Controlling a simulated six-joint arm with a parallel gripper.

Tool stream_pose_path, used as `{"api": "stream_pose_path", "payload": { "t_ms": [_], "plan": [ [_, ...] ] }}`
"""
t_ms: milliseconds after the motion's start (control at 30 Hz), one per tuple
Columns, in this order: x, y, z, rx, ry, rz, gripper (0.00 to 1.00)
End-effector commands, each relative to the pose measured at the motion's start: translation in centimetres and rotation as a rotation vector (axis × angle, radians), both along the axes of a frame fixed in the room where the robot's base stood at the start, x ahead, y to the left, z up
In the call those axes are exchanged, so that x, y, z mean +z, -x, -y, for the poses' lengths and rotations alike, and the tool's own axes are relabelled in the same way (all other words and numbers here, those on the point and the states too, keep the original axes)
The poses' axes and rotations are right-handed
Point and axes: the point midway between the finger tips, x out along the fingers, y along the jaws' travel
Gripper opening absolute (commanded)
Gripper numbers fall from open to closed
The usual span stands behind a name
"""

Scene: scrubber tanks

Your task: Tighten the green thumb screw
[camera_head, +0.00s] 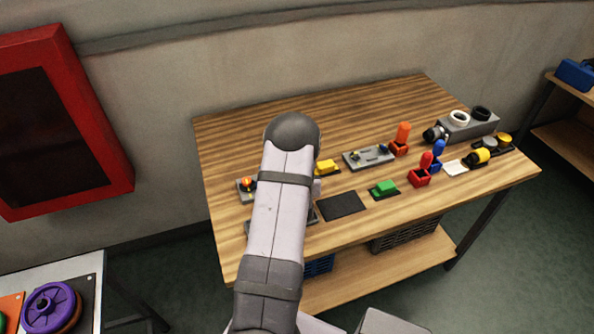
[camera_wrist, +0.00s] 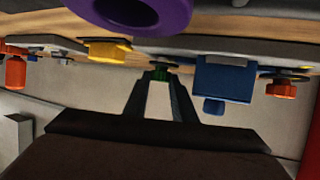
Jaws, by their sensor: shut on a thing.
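The green thumb screw (camera_wrist: 161,74) shows as a small green piece between my fingertips in the wrist view, under the grey panel edge. My gripper (camera_wrist: 160,78) is shut on it, with the dark fingers on either side. Most of the screw is hidden by the fingers, and its threads and seating cannot be seen. In the head view my arm hides both the gripper and the screw.
In the wrist view a purple ring (camera_wrist: 130,10) is close above, with a yellow block (camera_wrist: 107,50) left and a blue block (camera_wrist: 222,78) right. Orange knobs lie farther out. In the head view, the wooden bench (camera_head: 235,135) has a green block (camera_head: 384,187) and several fixtures.

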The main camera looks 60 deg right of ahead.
Motion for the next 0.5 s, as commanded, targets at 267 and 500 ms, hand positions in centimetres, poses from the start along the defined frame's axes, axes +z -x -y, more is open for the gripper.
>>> {"api": "stream_pose_path", "payload": {
  "t_ms": [267,500],
  "plan": [
    [0.13,-0.07,0.05,0.002,0.003,0.001,0.43],
    [0.02,-0.13,-0.03,0.004,0.001,0.0,0.43]
  ]
}}
